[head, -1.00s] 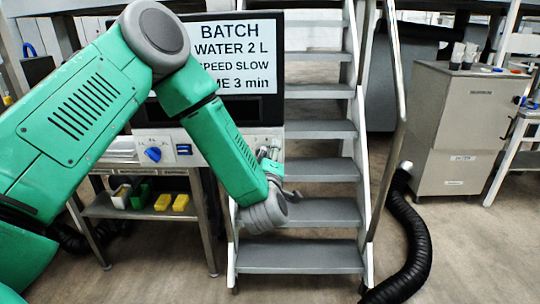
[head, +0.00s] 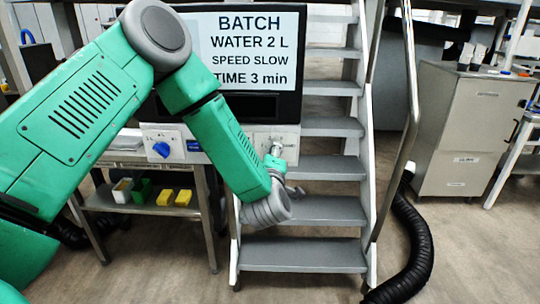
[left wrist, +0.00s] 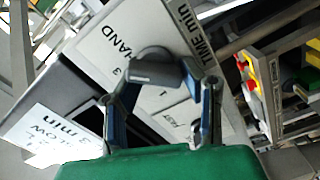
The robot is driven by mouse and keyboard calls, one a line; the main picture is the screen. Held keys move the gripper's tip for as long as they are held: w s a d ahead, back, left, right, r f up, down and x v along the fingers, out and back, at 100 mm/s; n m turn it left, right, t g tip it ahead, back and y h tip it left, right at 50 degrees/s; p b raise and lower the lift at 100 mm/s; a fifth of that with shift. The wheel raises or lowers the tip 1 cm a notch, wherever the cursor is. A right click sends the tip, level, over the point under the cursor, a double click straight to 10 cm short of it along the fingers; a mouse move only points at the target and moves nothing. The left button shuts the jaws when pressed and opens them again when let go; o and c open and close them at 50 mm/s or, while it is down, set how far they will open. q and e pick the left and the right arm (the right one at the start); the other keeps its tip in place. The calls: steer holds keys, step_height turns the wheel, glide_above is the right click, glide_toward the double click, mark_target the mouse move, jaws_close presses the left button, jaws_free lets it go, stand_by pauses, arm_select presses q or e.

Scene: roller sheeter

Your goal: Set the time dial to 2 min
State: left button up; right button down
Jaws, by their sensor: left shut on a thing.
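The time dial (left wrist: 155,66) is a grey round knob with a raised bar, on a pale panel (left wrist: 110,42) marked "TIME min" in the left wrist view. A "3" and a "1" show beside it. My left gripper (left wrist: 158,74) is shut on the knob, one finger on each side. Which mark the dial points to I cannot tell. In the head view my left gripper (head: 278,162) is at the right part of the control panel (head: 289,134), and the dial is mostly hidden there. A sign (head: 250,48) above reads BATCH, WATER 2 L, SPEED SLOW, TIME 3 min. My right gripper is out of view.
A blue knob (head: 161,149) and a blue switch (head: 193,146) are on the panel's left part. Small bins and yellow blocks (head: 174,197) lie on a shelf below. A steel cabinet (head: 460,130) stands at the right.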

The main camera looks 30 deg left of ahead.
arm_select(q)
steer(key=shift+d+f, duration=0.35)
steer(key=shift+d, duration=0.4)
steer(key=shift+c, duration=0.3)
steer(key=shift+a, duration=0.3)
steer(key=o, duration=1.3)
steer(key=shift+s, duration=0.1)
steer(key=shift+r, duration=0.15)
steer(key=v, duration=1.2)
steer(key=shift+a, duration=0.1)
